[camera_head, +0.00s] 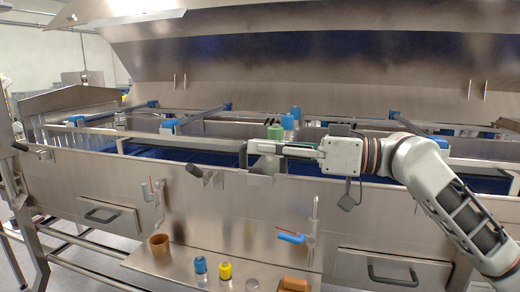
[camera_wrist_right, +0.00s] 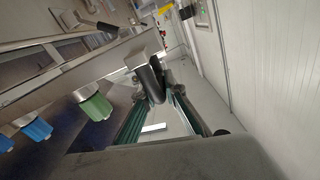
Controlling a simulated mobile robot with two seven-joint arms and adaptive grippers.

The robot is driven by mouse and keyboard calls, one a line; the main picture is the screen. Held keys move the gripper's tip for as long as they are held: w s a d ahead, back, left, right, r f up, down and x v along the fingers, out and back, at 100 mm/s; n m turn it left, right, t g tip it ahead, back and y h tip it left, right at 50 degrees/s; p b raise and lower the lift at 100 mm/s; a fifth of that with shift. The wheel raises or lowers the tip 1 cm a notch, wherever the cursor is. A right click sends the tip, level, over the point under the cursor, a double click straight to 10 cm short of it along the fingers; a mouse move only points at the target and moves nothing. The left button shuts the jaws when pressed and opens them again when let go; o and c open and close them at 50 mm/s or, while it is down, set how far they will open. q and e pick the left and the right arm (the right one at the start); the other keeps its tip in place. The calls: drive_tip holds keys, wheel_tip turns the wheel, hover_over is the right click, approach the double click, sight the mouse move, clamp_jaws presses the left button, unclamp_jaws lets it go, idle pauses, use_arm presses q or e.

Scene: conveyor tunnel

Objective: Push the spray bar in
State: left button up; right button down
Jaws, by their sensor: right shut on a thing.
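My right gripper (camera_head: 256,150) reaches in from the right at the front wall of the steel tunnel (camera_head: 110,185). Its fingers are shut on a dark handle (camera_head: 243,157), which I take to be the end of the spray bar. In the right wrist view the dark handle (camera_wrist_right: 152,80) sits between the fingers, against a pale metal block (camera_wrist_right: 145,48). Most of this bar is hidden behind the gripper and wall. How far it sticks out I cannot tell. My left gripper is not in view.
A green cap (camera_head: 275,132) and a blue cap (camera_head: 288,122) stand just behind my gripper. A shelf below (camera_head: 190,262) holds a blue bottle (camera_head: 200,266) and a yellow one (camera_head: 225,271). The raised hood hangs behind.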

drive_tip(key=shift+w, duration=0.2)
drive_tip(key=c, duration=2.1)
unclamp_jaws()
drive_tip(key=shift+d, duration=0.1)
drive_tip(key=v, duration=1.2)
drive_tip(key=shift+s, duration=0.1)
